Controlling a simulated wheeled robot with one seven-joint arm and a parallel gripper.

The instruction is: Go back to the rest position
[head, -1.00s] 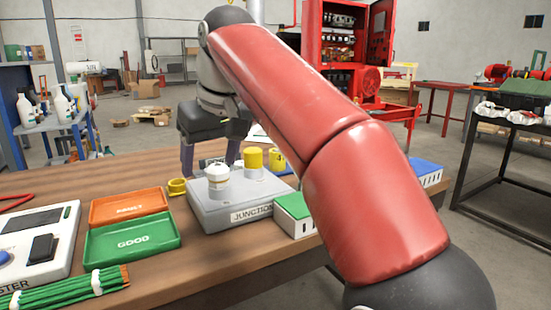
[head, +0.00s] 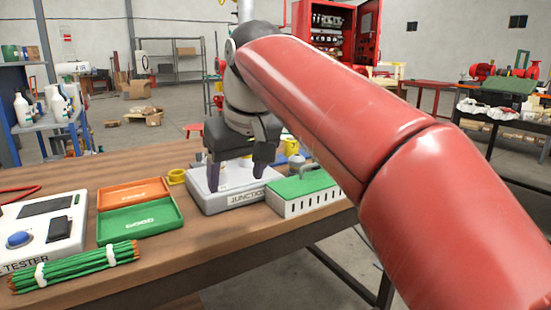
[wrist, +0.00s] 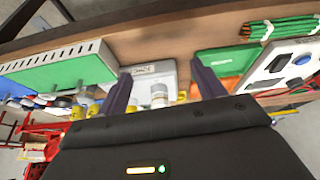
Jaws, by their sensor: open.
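My gripper (head: 238,180) is open, with its two dark fingers pointing down over the grey junction box (head: 222,200) in the head view. A yellow part (head: 291,146) shows behind my gripper in the head view. My gripper and arm hide much of the box's top.
A green-topped white box (head: 305,193) stands right of the junction box. Left are the green GOOD tray (head: 140,222), an orange tray (head: 133,193), a yellow ring (head: 176,176), a tester (head: 40,228) and a green bundle (head: 75,268).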

